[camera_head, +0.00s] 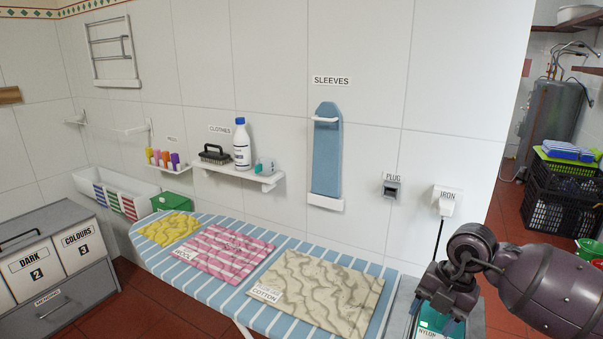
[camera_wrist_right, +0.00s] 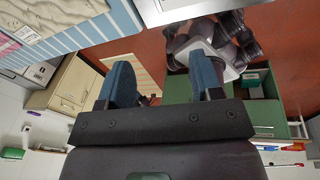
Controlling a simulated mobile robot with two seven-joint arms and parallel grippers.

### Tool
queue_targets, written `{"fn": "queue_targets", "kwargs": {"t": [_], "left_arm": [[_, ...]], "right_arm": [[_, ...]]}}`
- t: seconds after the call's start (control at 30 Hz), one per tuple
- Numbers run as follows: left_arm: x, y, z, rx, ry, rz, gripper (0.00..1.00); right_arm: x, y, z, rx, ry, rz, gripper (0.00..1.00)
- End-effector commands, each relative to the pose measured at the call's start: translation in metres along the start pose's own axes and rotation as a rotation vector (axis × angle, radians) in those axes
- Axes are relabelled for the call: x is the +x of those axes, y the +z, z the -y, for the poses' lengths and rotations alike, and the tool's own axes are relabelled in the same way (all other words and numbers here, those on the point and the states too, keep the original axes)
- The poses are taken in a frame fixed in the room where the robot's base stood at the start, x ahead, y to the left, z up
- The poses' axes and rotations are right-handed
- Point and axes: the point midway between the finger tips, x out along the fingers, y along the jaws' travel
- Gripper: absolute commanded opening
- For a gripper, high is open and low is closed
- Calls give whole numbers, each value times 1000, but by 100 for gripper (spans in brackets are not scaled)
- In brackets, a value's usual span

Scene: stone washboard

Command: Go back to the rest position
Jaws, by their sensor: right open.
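My right gripper (camera_head: 434,312) is at the lower right of the head view, beside the right end of the ironing board (camera_head: 282,248). In the right wrist view its two blue fingers (camera_wrist_right: 163,82) stand well apart with nothing between them. In the head view it hangs in front of a teal item labelled NYLON (camera_head: 428,323), partly hidden by the gripper; I cannot tell whether they touch. My left gripper is not in view.
Yellow, pink striped and beige cloths (camera_head: 320,285) lie on the board. A wall shelf (camera_head: 240,177) holds a brush and a white bottle. The iron plug (camera_head: 445,205) with a cord is on the wall near my right arm. Grey drawers (camera_head: 60,295) stand at left.

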Motion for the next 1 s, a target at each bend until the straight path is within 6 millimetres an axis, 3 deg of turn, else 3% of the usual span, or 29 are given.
{"fn": "queue_targets", "kwargs": {"t": [0.1,0.2,0.4,0.5,0.63,0.77,1.0], "left_arm": [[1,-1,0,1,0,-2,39],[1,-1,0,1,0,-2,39],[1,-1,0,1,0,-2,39],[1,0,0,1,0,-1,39],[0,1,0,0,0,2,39],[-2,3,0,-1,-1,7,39],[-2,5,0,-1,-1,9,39]], "right_arm": [[19,-46,-27,-81,220,-166,59],[22,-81,-50,-122,429,-288,59],[1,-133,-85,-100,858,-468,59],[-17,-146,-96,-36,1070,-519,59],[-42,-148,-102,99,1327,-545,59],[-63,-136,-97,290,1550,-525,59],[-74,-95,-61,767,1808,-378,59]]}}
